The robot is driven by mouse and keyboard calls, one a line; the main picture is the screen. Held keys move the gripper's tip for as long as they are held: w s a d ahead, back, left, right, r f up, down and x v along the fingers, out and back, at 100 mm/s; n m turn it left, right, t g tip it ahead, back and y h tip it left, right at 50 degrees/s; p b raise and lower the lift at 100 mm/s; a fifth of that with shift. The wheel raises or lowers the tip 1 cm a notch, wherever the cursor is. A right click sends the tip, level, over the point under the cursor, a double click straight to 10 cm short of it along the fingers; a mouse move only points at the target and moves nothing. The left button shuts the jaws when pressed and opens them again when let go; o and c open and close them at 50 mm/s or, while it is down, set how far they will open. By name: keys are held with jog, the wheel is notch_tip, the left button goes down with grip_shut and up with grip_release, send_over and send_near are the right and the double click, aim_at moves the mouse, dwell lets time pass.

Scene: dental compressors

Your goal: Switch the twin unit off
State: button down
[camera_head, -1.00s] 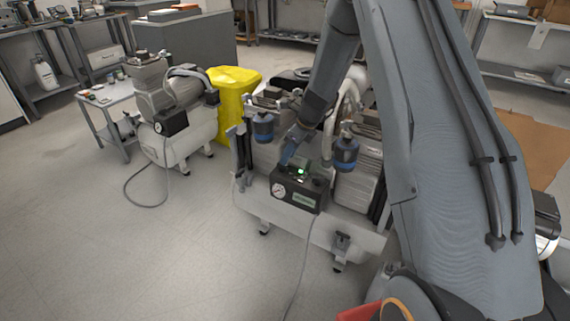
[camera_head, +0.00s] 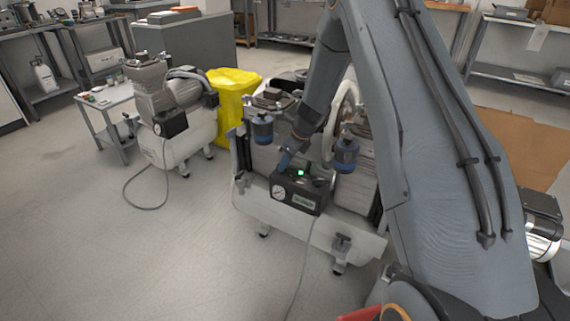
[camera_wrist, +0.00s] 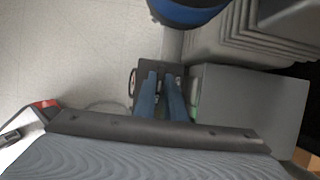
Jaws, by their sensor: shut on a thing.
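The twin unit (camera_head: 262,205) is a pale compressor with two blue filter bowls, standing mid-floor. Its black control box (camera_head: 298,194) has a round gauge (camera_head: 278,192) on the front and a lit green lamp (camera_head: 301,173) on top. My gripper (camera_head: 284,162) reaches down to the box's top, left of the lamp. In the wrist view, the two blue fingers of my gripper (camera_wrist: 161,80) lie close together over the dark control box (camera_wrist: 145,69). They are shut on a small part on the box, apparently its switch, which the fingers mostly hide.
A blue filter bowl (camera_head: 345,152) stands close right of my gripper, another (camera_head: 263,129) to the left. A smaller compressor (camera_head: 180,130) and a yellow bin (camera_head: 232,100) are at the left. A cable hangs from the control box. The floor in front is clear.

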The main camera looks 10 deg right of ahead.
jog(key=shift+n, duration=0.3)
jog(key=n, duration=0.1)
jog(key=n+g, duration=0.1)
jog(key=n, duration=0.1)
jog(key=n+y, duration=0.1)
jog(key=shift+w+d+n+g, duration=0.15)
jog(key=shift+w+n+g, duration=0.15)
jog(key=shift+g, duration=0.1)
jog(key=n+g, duration=0.1)
jog(key=n, duration=0.1)
jog(key=n+b, duration=0.1)
jog(key=n, duration=0.2)
jog(key=shift+w+g, duration=0.2)
jog(key=shift+g, duration=0.2)
jog(key=c, duration=1.8)
grip_release()
jog(key=shift+p+v, duration=0.3)
jog(key=shift+v, duration=3.6)
jog(key=shift+d, duration=0.1)
